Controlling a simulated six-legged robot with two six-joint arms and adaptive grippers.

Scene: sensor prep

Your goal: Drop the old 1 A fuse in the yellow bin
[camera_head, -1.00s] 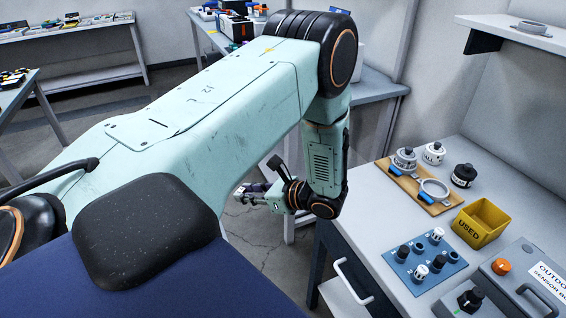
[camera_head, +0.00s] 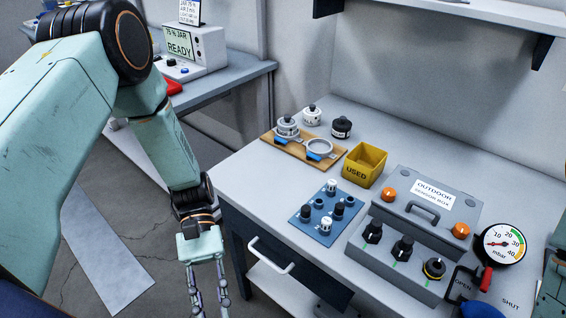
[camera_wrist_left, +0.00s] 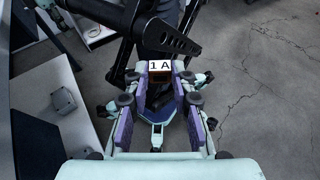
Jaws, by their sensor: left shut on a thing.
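The old fuse, marked "1 A" (camera_wrist_left: 160,66), shows in the left wrist view at the tips of my left gripper (camera_wrist_left: 157,95). The purple-padded fingers are shut on it. In the head view my left gripper (camera_head: 208,294) points down at the bottom edge, left of the bench and its drawer front. The fuse cannot be made out there. The yellow bin (camera_head: 352,172), marked "USED", stands open on the bench, right of and beyond the gripper. I cannot see its floor. My right gripper is not in view.
A blue block (camera_head: 308,222) with several black and white knobs sits before the bin. A wooden board (camera_head: 270,137) with jars lies behind left. The grey sensor box (camera_head: 400,192) stands right. A drawer handle (camera_head: 270,257) juts from the bench front.

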